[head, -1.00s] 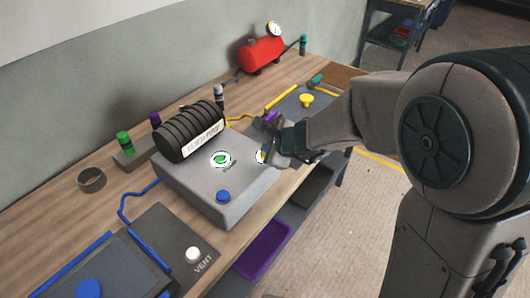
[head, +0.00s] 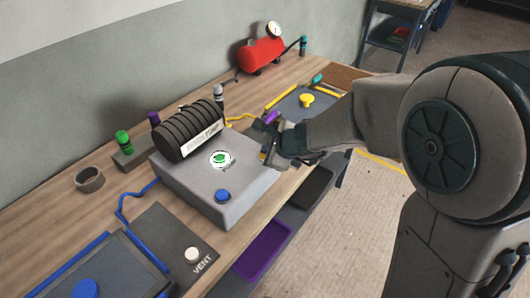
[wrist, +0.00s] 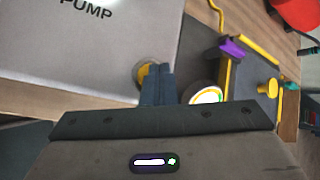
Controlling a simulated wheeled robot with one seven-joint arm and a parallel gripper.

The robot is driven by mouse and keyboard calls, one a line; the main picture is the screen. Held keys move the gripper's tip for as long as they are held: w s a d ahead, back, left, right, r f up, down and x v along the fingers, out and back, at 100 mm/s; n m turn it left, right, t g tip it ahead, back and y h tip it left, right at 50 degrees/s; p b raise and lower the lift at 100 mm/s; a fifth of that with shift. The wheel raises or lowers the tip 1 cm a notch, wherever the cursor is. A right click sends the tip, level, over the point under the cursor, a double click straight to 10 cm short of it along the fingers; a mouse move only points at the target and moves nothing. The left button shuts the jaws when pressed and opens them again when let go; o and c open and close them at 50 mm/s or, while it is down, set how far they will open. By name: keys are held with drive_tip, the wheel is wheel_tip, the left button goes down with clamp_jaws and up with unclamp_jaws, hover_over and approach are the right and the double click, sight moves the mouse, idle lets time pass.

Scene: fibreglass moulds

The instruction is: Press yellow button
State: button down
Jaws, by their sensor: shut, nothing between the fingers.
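The grey pump box (head: 205,185) stands on the bench with a blue button (head: 222,196) near its front corner. The yellow button (wrist: 143,75) shows in the wrist view at the box's edge, partly hidden behind my fingers. In the head view my gripper (head: 266,150) is at the box's right corner and covers most of that spot. In the wrist view my gripper (wrist: 158,72) is shut and empty, its tips overlapping the button's right side. I cannot tell whether they touch it. A round white disc with a yellow-green mark (wrist: 205,96) lies right of the fingers.
Behind my gripper is a grey panel with a yellow knob (head: 306,100). A red tank (head: 261,53) stands farther back. A vent panel (head: 170,240) lies at the front left.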

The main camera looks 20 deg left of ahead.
drive_tip(key=shift+r+p, duration=0.3)
drive_tip(key=shift+r, duration=0.1)
wheel_tip(320, 180, up, 6)
drive_tip(key=p, duration=0.5)
drive_tip(key=shift+r+p, duration=0.1)
drive_tip(key=shift+p, duration=0.2)
